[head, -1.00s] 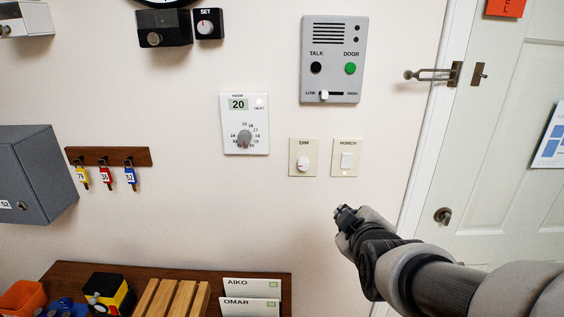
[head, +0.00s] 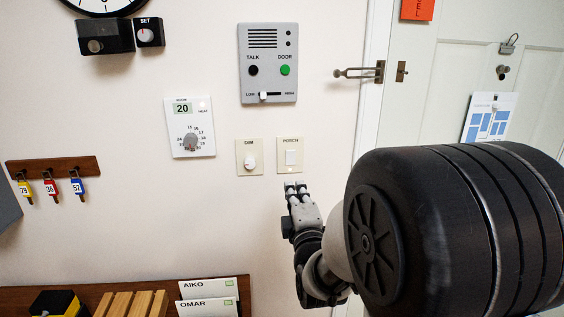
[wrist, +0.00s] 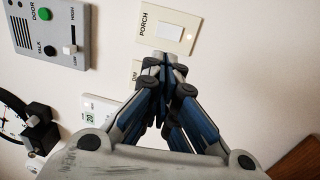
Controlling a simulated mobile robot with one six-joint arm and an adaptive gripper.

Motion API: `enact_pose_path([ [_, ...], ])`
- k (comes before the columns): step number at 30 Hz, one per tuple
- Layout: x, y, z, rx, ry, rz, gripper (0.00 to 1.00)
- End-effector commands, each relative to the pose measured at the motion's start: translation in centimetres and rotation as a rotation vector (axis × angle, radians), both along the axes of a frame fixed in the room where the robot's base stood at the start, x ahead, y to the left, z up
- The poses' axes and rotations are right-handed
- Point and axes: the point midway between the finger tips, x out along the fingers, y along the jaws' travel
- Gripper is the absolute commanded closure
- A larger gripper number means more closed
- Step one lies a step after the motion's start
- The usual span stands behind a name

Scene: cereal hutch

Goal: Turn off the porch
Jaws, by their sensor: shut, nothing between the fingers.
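The porch switch (head: 291,157) is a white rocker on a cream plate labelled PORCH, on the wall left of the door. My gripper (head: 295,186) is shut and empty, with its fingertips just below the porch plate in the head view. In the wrist view the porch switch (wrist: 170,31) is at the top centre, just beyond the closed fingertips (wrist: 166,60). I cannot tell whether the tips touch the plate. A small light shows on the plate near the rocker.
The DIM knob (head: 250,161) is on a plate close left of the porch plate. The thermostat (head: 190,127) is further left, and the intercom (head: 268,88) is above. A door latch (head: 358,73) juts out at upper right.

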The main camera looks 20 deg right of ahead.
Motion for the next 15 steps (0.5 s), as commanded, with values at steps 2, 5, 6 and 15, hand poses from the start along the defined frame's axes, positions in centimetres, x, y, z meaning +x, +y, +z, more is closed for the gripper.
enact_pose_path([
  [2, 0.1, 0.0, 0.0, 0.001, 0.000, 0.000, 1.00],
  [5, 0.8, -0.2, 0.1, 0.001, -0.001, 0.000, 1.00],
  [6, 1.3, -0.3, 0.2, 0.001, -0.001, 0.000, 1.00],
  [15, 7.1, -2.0, 0.8, 0.002, -0.002, 0.000, 1.00],
])
